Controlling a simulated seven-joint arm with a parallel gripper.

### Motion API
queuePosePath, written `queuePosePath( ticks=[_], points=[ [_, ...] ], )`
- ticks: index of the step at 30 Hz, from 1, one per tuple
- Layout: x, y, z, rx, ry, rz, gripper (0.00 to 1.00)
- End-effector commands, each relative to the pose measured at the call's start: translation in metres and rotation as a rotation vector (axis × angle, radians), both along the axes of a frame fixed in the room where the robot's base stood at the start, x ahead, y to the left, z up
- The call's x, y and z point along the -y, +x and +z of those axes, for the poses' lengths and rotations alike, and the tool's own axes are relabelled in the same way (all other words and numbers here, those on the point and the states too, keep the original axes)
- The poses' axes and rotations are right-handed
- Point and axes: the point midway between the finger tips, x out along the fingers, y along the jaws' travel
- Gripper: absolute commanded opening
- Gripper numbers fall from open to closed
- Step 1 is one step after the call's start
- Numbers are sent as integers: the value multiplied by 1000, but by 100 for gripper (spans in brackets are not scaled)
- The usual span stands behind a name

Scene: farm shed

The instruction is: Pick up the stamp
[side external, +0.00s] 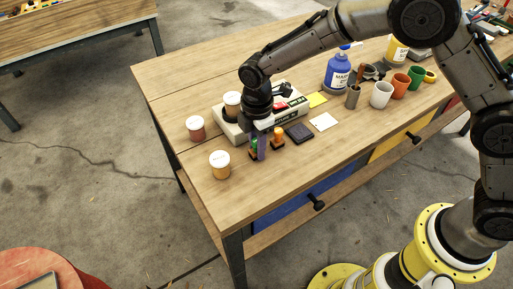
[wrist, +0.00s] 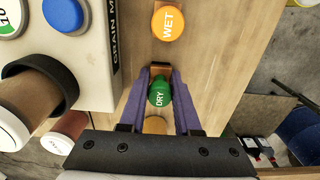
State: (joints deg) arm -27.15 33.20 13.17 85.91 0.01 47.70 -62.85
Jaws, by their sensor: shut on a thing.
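A green-topped stamp marked DRY (wrist: 158,93) stands between the two purple fingers of my gripper (wrist: 160,74) in the wrist view. The fingers are shut on it, near its wooden base. In the side view, my gripper (side external: 257,151) is low over the table's near left part, and the green stamp (side external: 253,146) is partly hidden by a finger. I cannot tell whether its base touches the table. An orange-topped stamp marked WET (wrist: 168,23) stands apart from the fingers; it also shows in the side view (side external: 277,136).
A pale grain meter (side external: 234,127) with a dark cup of brown stuff stands close behind my gripper. White-lidded jars (side external: 219,159) (side external: 195,123) stand to the left. A dark ink pad (side external: 299,132), a white card (side external: 323,121), mugs (side external: 381,92) and a blue bottle (side external: 338,72) lie rightward.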

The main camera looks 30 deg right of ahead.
Motion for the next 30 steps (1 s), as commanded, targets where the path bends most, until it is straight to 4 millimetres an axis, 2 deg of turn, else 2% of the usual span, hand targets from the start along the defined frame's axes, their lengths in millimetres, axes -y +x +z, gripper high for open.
queuePosePath(
  ticks=[8,14,17,23,30],
  points=[
    [0,1,7,2,1,0,0],
    [0,1,33,5,2,0,0],
    [6,-12,50,3,2,0,0],
    [24,-47,97,6,3,0,0],
    [47,-92,115,2,1,0,0]
  ],
)
